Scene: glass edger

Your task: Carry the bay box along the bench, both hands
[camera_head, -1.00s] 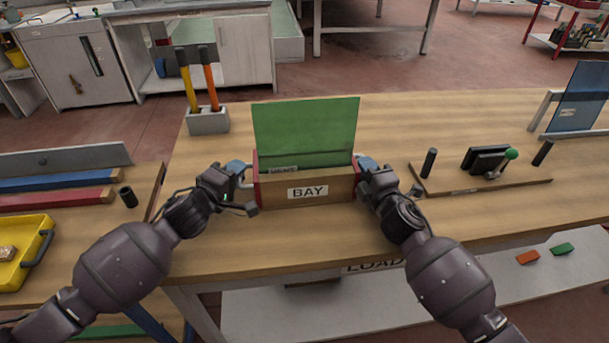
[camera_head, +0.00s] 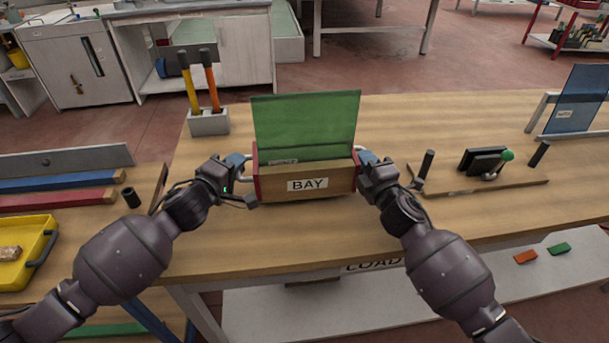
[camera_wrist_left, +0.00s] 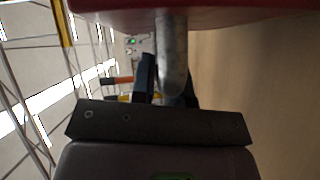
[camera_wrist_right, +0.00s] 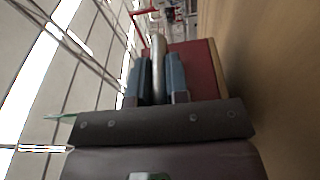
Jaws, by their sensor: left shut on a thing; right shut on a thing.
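The bay box (camera_head: 275,189) has a wooden front with a BAY label and red ends. It is upright in the middle of the bench (camera_head: 330,235) in the head view. A green sheet (camera_head: 305,125) stands up out of it. My left gripper (camera_head: 243,172) is shut on the metal handle at its left end; this handle (camera_wrist_left: 172,50) shows in the left wrist view. My right gripper (camera_head: 366,167) is shut on the handle at the other end; that handle (camera_wrist_right: 158,65) shows in the right wrist view beside the red end (camera_wrist_right: 200,70). Any gap under the box is hard to judge.
A grey holder (camera_head: 208,123) with two handled tools stands behind left. A wooden board (camera_head: 455,185) with black pads and a green knob lies to the right. A blue panel (camera_head: 580,95) stands farther right. Bare bench lies between the box and the board.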

